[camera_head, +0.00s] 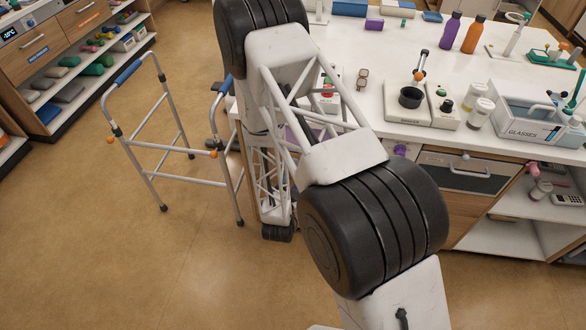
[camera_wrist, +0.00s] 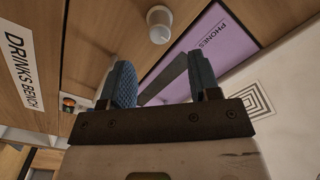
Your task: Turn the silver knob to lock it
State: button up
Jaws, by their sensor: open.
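A silver-grey round knob (camera_wrist: 159,24) sticks out from a wooden panel at the top of the wrist view, beside a purple panel marked PHONES. Its turn position cannot be told. My gripper (camera_wrist: 163,80) is open, with its two blue-padded fingers apart and nothing between them. The knob shows beyond the fingertips, apart from them, roughly in line with the gap. In the head view my arm hides the gripper and this part of the bench front.
A DRINKS BENCH sign (camera_wrist: 22,68) is at the left in the wrist view. In the head view, the white bench top (camera_head: 400,70) holds bottles, a black pot (camera_head: 410,97) and a GLASSES bin (camera_head: 515,125). A walking frame (camera_head: 165,140) stands left of my arm. Floor is clear in front.

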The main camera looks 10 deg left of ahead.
jog(key=shift+w, duration=3.85)
jog(key=c, duration=0.9)
